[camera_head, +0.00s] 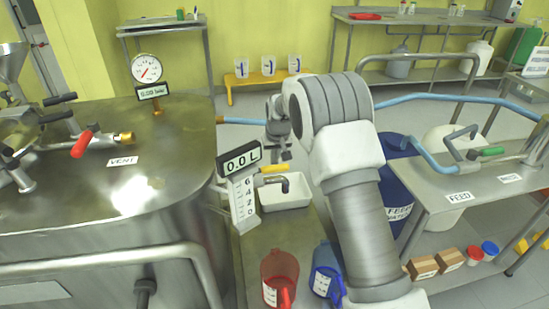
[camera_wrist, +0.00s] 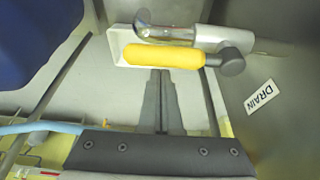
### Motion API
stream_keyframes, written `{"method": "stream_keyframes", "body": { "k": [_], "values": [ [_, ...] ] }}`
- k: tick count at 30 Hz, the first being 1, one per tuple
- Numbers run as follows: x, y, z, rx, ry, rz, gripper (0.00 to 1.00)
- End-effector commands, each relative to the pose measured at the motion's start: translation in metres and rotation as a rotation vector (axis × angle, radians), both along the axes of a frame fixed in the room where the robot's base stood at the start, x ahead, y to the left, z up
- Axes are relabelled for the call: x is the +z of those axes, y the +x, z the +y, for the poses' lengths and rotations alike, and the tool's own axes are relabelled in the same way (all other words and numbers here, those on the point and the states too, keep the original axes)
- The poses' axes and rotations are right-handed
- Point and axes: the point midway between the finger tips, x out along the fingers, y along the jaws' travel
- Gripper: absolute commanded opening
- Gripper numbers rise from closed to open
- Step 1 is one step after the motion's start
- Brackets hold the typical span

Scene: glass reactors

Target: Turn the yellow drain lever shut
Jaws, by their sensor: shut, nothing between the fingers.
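The yellow drain lever (camera_head: 274,169) sticks out from the side of the steel vessel (camera_head: 140,200), below the 0.0 L display (camera_head: 241,157). In the wrist view the lever (camera_wrist: 165,56) runs alongside the drain pipe (camera_wrist: 205,35), from a grey pivot near the vessel wall. A DRAIN label (camera_wrist: 262,97) is on that wall. My gripper (camera_wrist: 161,72) is shut and empty, its fingertips close to the middle of the lever. In the head view my gripper (camera_head: 284,156) is just above and behind the lever. I cannot tell whether they touch.
A white tray (camera_head: 285,206) sits under the drain outlet. A red jug (camera_head: 279,270) and a blue jug (camera_head: 326,268) stand in front, close to my arm. A blue drum (camera_head: 398,165) and a steel table (camera_head: 480,196) are on the right.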

Motion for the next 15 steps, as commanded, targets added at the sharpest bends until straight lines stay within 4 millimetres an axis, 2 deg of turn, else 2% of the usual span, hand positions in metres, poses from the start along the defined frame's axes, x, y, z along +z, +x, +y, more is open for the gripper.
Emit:
{"method": "stream_keyframes", "body": {
  "k": [15],
  "values": [
    [0.0008, -0.0072, -0.0021, -0.090, 0.000, 0.000, 0.00]
  ]
}}
